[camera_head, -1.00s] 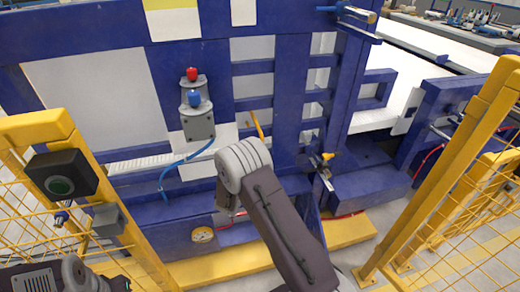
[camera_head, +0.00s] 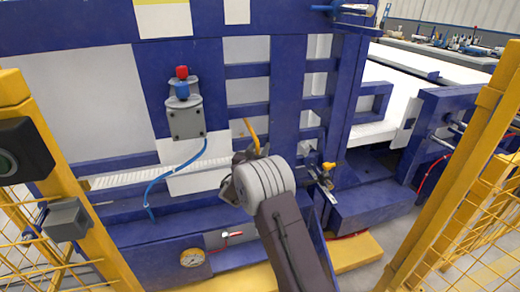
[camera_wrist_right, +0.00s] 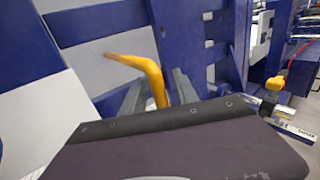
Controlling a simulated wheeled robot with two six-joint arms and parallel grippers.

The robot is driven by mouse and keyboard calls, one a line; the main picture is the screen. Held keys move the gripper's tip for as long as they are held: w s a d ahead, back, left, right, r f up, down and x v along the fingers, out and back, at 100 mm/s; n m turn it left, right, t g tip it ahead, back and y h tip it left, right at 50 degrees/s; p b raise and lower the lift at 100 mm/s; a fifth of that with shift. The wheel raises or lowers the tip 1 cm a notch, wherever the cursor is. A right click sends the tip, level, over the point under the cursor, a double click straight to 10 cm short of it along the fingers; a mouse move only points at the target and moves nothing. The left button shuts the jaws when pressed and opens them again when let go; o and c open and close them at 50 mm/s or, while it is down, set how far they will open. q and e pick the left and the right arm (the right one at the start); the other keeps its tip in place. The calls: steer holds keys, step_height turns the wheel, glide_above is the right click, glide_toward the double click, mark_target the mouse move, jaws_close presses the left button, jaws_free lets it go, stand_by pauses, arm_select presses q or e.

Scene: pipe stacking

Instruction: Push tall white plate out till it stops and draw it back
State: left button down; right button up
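White plate surfaces (camera_head: 248,88) show upright behind the blue bars of the machine; I cannot tell for sure which is the tall plate. A bent yellow handle (camera_head: 255,134) stands out in front of them, and it shows large in the right wrist view (camera_wrist_right: 154,76). My right gripper (camera_wrist_right: 157,96) has its two grey fingers apart, one on each side of the handle. The right finger looks close to the handle; contact is unclear. In the head view my right wrist hides the fingertips. My left gripper is not in view.
A grey box with a red and blue button (camera_head: 185,112) and a blue hose sits left of the handle. A yellow-tipped valve (camera_head: 328,167) is to the right. Yellow fence posts (camera_head: 455,165) stand at both sides. A gauge (camera_head: 192,258) is low on the blue frame.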

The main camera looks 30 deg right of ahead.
steer(key=shift+w+d, duration=0.2)
jaws_close()
stand_by(1.3)
